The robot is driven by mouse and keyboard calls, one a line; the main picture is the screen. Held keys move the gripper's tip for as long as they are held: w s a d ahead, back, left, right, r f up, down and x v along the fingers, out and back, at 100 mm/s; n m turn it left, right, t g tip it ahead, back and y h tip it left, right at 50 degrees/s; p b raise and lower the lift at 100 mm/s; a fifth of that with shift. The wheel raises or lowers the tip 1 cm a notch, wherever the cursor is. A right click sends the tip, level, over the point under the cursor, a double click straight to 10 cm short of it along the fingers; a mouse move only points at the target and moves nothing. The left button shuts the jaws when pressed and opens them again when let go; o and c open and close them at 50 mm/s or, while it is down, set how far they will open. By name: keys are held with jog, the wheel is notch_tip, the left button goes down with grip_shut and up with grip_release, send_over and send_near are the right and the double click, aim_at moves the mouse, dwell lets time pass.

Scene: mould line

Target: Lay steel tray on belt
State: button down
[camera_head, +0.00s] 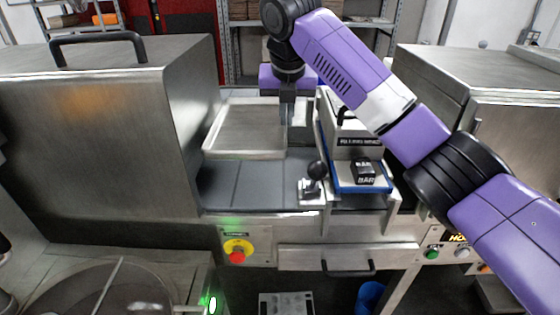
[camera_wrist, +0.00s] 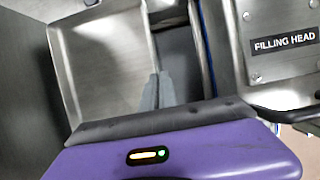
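The steel tray (camera_head: 245,154) is a shallow, empty rectangular pan over the dark belt (camera_head: 255,190), between the large steel housing and the filling head. It looks about level; I cannot tell whether its underside touches the belt. My gripper (camera_head: 287,143) points down at the tray's right edge. In the wrist view, my gripper's fingers (camera_wrist: 158,88) stand close together with the right wall of the tray (camera_wrist: 105,65) between them, so they look shut on it. The fingers and the purple gripper body hide part of that wall and the tray's near end.
The filling head (camera_head: 357,140) with its blue-edged base stands close on the right. A black-knobbed lever (camera_head: 316,172) stands at the belt's front right. A large steel housing (camera_head: 100,140) closes the left side. Bare belt shows in front of the tray. A red stop button (camera_head: 237,257) is below.

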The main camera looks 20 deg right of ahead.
notch_tip(320, 180, down, 14)
jog(key=shift+r+p, duration=0.25)
jog(key=shift+p, duration=0.5)
jog(key=c, duration=2.1)
grip_release()
jog(key=shift+s+f, duration=0.1)
jog(key=shift+f, duration=0.05)
jog(key=o, duration=0.4)
jog(key=b+v, duration=0.1)
jog(key=v, duration=1.1)
